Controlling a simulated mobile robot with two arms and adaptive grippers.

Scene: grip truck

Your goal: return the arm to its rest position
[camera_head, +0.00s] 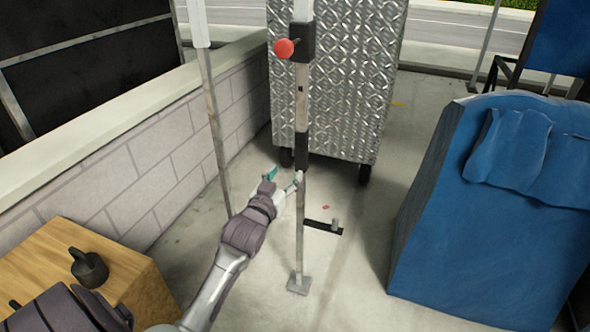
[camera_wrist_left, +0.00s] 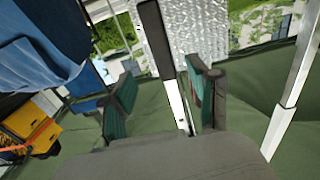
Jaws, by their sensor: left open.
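My left arm comes in from the lower left of the head view. Its gripper (camera_head: 283,182) is open beside a thin upright metal pole (camera_head: 300,220). In the left wrist view the two green-padded fingers of the left gripper (camera_wrist_left: 160,100) stand wide apart. A metal bar with a black grip (camera_wrist_left: 154,38) shows between and beyond them. The fingers are not closed on it, and whether either one touches it I cannot tell. My right gripper is not in view.
A diamond-plate metal cabinet (camera_head: 340,90) on wheels stands behind the pole. A blue covered object (camera_head: 480,250) is at the right. A low block wall (camera_head: 150,165) and a wooden box (camera_head: 125,270) with a dark weight (camera_head: 90,268) are at the left.

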